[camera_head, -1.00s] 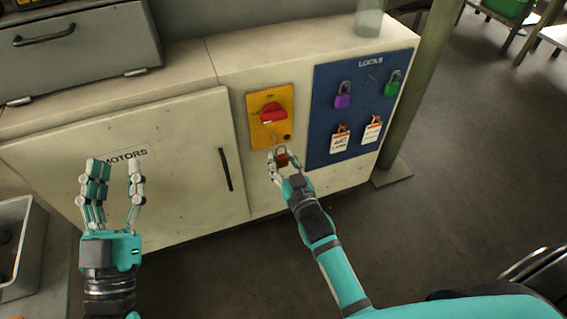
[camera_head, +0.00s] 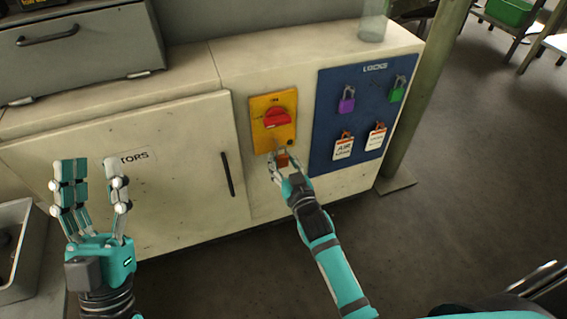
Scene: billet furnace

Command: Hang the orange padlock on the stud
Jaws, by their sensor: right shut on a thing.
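The orange padlock (camera_head: 283,160) is small and orange-brown. My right gripper (camera_head: 279,164) is shut on it, just below the lower edge of the yellow switch plate (camera_head: 260,104). The plate has a red rotary knob (camera_head: 277,118) and a small dark round spot (camera_head: 290,142) at its lower right. The stud is too small to make out clearly, and I cannot tell whether the padlock touches the plate. My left gripper (camera_head: 92,178) is open and empty, fingers up, in front of the pale cabinet door at left.
The blue LOCKS board (camera_head: 330,105) right of the plate holds a purple padlock (camera_head: 347,105), a green padlock (camera_head: 397,94) and two white tags (camera_head: 343,149). A dark door handle (camera_head: 226,174) is left of my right gripper. A grey bin (camera_head: 18,250) stands at lower left.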

